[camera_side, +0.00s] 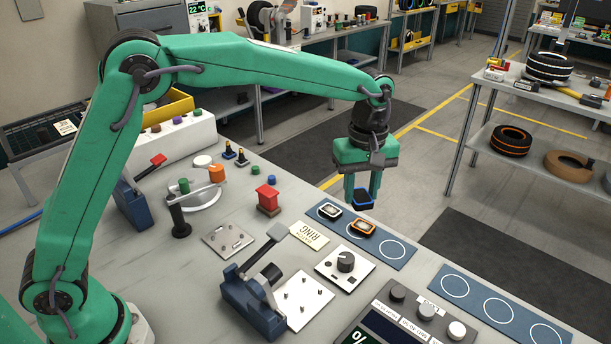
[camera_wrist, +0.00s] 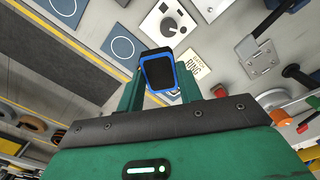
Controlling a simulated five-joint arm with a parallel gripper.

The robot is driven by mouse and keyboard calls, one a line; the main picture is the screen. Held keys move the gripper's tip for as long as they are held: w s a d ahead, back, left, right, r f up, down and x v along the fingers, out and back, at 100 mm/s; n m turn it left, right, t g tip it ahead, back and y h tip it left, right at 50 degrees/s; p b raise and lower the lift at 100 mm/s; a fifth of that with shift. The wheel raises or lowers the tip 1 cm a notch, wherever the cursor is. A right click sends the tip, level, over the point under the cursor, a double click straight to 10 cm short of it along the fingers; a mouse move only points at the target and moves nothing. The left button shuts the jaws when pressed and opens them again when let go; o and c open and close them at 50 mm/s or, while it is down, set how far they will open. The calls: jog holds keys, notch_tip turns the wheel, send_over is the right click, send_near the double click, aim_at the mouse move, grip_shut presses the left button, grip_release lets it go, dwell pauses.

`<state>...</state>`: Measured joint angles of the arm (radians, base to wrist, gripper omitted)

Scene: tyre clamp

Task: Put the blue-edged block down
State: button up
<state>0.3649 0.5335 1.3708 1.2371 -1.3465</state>
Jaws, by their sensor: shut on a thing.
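My gripper (camera_side: 363,192) is shut on the blue-edged block (camera_side: 363,200), a dark block with a bright blue rim. The wrist view shows the block (camera_wrist: 159,71) between the two green fingers, its dark face toward the camera. In the side view, the block hangs in the air near the far edge of a blue strip with circles (camera_side: 386,259). A white-edged block (camera_side: 330,211) and an orange-edged block (camera_side: 362,228) sit on that strip. The strip's other circles look bare. In the wrist view, the held block hides part of the strip (camera_wrist: 123,48).
A second blue strip with bare circles (camera_side: 486,289) lies at the lower right. A knob plate (camera_side: 345,265), a card marked RING (camera_side: 309,236), a lever clamp (camera_side: 252,298) and a red block (camera_side: 268,198) stand nearby. The bench ends just beyond the strips.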

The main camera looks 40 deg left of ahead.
jog(key=d+f+m, duration=0.1)
jog(key=d+m, duration=0.1)
jog(key=d, duration=1)
jog(key=f, duration=0.5)
jog(key=shift+s+f, duration=0.1)
jog(key=shift+s, duration=0.15)
send_over(392, 250)
notch_tip(392, 250, down, 7)
jog(key=shift+f, duration=1.95)
jog(key=shift+f, duration=0.2)
jog(key=o, duration=1)
